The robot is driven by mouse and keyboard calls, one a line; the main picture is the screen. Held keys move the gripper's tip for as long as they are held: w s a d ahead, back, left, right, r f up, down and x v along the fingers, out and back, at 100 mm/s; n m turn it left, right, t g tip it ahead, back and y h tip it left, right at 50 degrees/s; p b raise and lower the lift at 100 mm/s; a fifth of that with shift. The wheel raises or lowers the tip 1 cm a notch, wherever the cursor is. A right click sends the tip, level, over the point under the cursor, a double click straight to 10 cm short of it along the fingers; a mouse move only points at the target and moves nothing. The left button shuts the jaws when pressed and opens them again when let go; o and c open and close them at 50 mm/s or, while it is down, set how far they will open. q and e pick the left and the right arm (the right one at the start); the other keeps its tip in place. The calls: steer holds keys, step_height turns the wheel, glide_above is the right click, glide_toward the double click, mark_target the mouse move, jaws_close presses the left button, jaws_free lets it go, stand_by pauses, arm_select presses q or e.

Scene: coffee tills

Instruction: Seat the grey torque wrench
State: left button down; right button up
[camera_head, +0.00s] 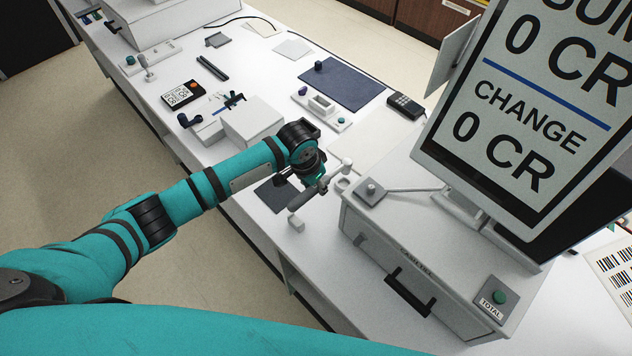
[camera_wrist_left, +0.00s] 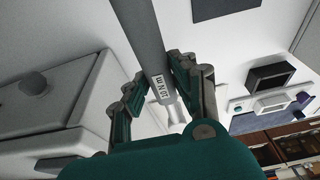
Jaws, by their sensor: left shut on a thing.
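The grey torque wrench (camera_head: 301,201) is held in my left gripper (camera_head: 320,184), beside the till at the right-centre of the counter. It lies slanting, its thick grey handle toward the lower left and its thinner end toward the upper right. In the left wrist view the wrench (camera_wrist_left: 147,42) runs between the closed fingers of the gripper (camera_wrist_left: 157,88), with a "10 N m" label by them. A small white upright (camera_head: 297,223) stands under the handle end, and a white ringed piece (camera_head: 343,184) near the other end. I cannot tell whether the wrench touches either.
The grey till (camera_head: 402,262) with its drawer and large display (camera_head: 520,110) stands close on the right. A dark mat (camera_head: 271,197) lies by the gripper. Behind are a white box (camera_head: 252,120), a knobbed tray (camera_head: 322,108), a blue mat (camera_head: 342,84) and a card terminal (camera_head: 405,106).

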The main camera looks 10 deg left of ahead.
arm_select(q)
steer(key=shift+r+p, duration=0.15)
steer(key=shift+p, duration=0.15)
step_height(320, 180, down, 5)
steer(key=b, duration=0.3)
steer(key=shift+r, duration=0.15)
steer(key=shift+p, duration=0.5)
stand_by(0.7)
